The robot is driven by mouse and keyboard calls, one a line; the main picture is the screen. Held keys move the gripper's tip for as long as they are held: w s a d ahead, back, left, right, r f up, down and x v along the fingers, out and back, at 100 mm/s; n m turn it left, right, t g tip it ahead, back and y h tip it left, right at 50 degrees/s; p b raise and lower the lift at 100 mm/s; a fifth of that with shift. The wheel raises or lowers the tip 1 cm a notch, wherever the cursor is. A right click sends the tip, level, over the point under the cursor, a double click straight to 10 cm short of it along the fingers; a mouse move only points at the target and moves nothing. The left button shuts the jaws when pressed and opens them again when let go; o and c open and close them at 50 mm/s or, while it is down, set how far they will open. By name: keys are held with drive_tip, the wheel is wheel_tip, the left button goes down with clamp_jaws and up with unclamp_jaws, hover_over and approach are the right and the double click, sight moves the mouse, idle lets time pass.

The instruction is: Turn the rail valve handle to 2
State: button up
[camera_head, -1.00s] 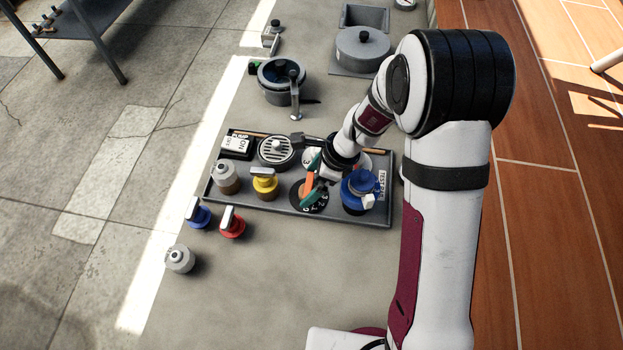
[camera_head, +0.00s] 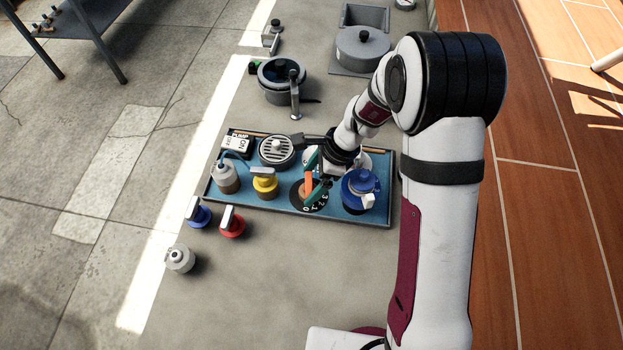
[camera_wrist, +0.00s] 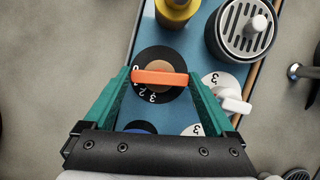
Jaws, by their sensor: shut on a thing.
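The orange handle (camera_head: 308,187) sits across a black dial (camera_head: 298,201) with white numbers, on the tray near its front. In the wrist view the handle (camera_wrist: 160,78) lies crosswise over the dial (camera_wrist: 156,55). Its left end is beside the low end of the scale; 2 and 3 show below it, clear of the handle. Which mark it points to exactly I cannot tell. My gripper (camera_wrist: 161,77) has its green fingers at both ends of the handle, shut on it.
The tray (camera_head: 236,202) also holds a yellow knob (camera_head: 265,184), blue valve (camera_head: 360,192), round grille (camera_head: 277,151), pump switch (camera_head: 238,144) and grey bottle (camera_head: 226,178). Loose blue (camera_head: 198,213) and red (camera_head: 232,222) knobs stand in front. A pot (camera_head: 281,82) stands behind.

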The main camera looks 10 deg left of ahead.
drive_tip(key=n, duration=0.2)
drive_tip(key=n+g, duration=0.1)
drive_tip(key=n, duration=0.1)
drive_tip(key=shift+w+n+g+h, duration=0.15)
drive_tip(key=shift+n+g+h, duration=0.15)
drive_tip(key=shift+h, duration=0.1)
drive_tip(key=shift+a+n+g+h, duration=0.1)
drive_tip(key=shift+n+g+h, duration=0.25)
drive_tip(key=shift+n, duration=0.9)
drive_tip(key=shift+a+n+g+h, duration=0.1)
drive_tip(key=shift+n+g+h, duration=0.25)
drive_tip(key=shift+n, duration=0.9)
drive_tip(key=o, duration=1.1)
drive_tip(key=shift+c, duration=0.2)
drive_tip(key=v, duration=1.6)
drive_tip(key=shift+d, duration=0.1)
